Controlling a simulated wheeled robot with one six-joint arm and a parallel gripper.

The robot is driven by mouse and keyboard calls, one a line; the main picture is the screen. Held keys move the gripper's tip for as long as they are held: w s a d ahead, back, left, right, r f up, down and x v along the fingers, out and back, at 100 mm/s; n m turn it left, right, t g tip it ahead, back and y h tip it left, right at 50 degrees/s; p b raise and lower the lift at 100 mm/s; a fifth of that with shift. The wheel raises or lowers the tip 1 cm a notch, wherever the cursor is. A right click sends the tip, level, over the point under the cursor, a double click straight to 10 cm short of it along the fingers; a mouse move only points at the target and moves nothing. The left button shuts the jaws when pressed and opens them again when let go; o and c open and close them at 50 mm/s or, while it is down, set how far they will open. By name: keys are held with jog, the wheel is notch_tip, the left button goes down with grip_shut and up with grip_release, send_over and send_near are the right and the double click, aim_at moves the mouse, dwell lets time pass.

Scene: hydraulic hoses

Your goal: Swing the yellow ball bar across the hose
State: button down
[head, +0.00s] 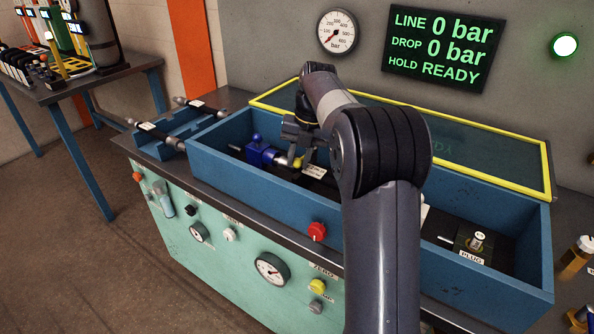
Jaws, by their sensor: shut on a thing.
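A yellow ball (296,162), the end of the ball bar, shows inside the blue trough, just right of a blue valve-like fitting (260,153). My gripper (298,155) reaches down into the trough and is shut on the yellow ball bar. Most of the bar is hidden by the jaws and my wrist. A dark hose end (235,148) with a metal tip lies left of the blue fitting. My arm hides the middle of the trough, so how the hose runs there cannot be seen.
The blue trough's front wall (470,275) and the yellow-framed clear lid (500,165) behind it bound the space. A plug fitting (476,241) sits at the trough's right end. Hoses lie in a blue rack (165,140) at left. The display (443,48) reads 0 bar and READY.

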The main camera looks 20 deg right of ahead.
jog(key=shift+s+d+n+b, duration=0.15)
jog(key=shift+n+b, duration=0.25)
jog(key=shift+b, duration=0.7)
jog(key=c, duration=1.2)
grip_release()
jog(key=r+p, duration=0.1)
jog(key=r, duration=0.2)
jog(key=d+r+p, duration=0.1)
jog(key=r, duration=0.3)
jog(key=d+r+p, duration=0.1)
jog(key=r, duration=0.2)
jog(key=shift+s+r, duration=0.25)
jog(key=shift+r, duration=0.1)
jog(key=shift+f, duration=0.1)
jog(key=f+b, duration=0.1)
jog(key=f, duration=0.2)
jog(key=a+f+b, duration=0.1)
jog(key=f, duration=0.3)
jog(key=a+f+b, duration=0.1)
jog(key=f, duration=0.2)
jog(key=shift+w+f, duration=0.25)
jog(key=shift+f, duration=0.1)
jog(key=shift+r+p, duration=0.1)
jog(key=shift+p, duration=0.3)
jog(key=shift+b, duration=0.35)
